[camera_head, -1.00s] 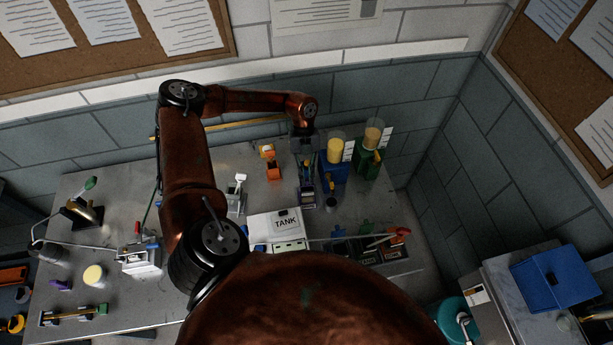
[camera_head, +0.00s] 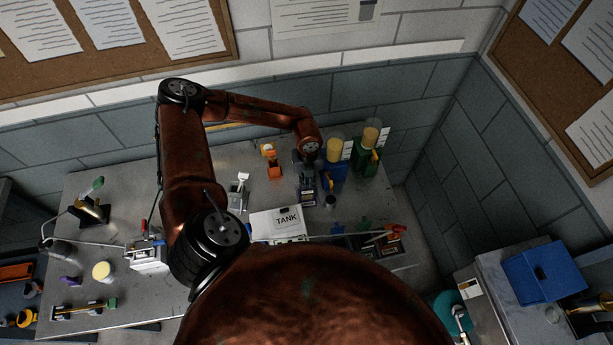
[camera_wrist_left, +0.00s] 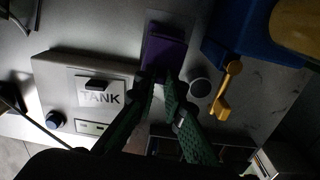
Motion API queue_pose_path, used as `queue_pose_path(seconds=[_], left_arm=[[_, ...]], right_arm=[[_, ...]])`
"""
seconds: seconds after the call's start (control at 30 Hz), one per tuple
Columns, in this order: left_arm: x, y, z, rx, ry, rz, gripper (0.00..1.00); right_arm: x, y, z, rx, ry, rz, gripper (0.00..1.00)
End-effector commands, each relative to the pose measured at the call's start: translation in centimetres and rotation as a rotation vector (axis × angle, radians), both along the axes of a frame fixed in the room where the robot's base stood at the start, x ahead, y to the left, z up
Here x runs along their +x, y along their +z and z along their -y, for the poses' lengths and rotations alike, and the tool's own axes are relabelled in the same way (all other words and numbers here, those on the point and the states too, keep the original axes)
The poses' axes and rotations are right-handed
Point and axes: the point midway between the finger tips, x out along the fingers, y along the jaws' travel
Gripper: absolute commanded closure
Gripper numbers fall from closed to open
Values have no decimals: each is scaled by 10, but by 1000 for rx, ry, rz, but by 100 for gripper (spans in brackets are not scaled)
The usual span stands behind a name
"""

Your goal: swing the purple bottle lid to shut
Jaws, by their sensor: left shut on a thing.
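A purple block-like part (camera_wrist_left: 165,48), apparently the bottle lid, lies at the fingertips of my left gripper (camera_wrist_left: 162,80) in the left wrist view. The two green fingers are close together and shut at its near edge; the exact contact is dark and hard to see. In the head view my left gripper (camera_head: 307,178) points down over the same spot, just left of a blue dispenser (camera_head: 334,178). My arm and gripper hide most of the purple part there. The lid's hinge and its angle are not clear. My right gripper is not in view.
A white box marked TANK (camera_head: 280,224) stands close by on the near side. A small dark round cup (camera_wrist_left: 200,88) and a yellow handle (camera_wrist_left: 228,90) are just right of the fingers. A green dispenser (camera_head: 367,162) stands beyond the blue one.

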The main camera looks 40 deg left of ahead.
Motion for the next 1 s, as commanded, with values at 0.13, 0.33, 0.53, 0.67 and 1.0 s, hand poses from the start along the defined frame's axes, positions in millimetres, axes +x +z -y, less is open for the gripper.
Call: queue_pose_path(seconds=[0.13, 0.33, 0.53, 0.67, 1.0], left_arm=[[-3, -5, 4, 51, -4, 51, 100], [-2, -6, 5, 79, 0, 82, 100], [-1, -5, 4, 80, 1, 83, 100], [-1, -5, 4, 80, 1, 83, 86], [-2, -5, 4, 80, 1, 81, 72]], right_arm=[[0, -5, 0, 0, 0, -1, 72], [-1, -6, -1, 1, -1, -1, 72], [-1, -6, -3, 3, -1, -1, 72], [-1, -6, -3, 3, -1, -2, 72], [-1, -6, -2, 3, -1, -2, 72]])
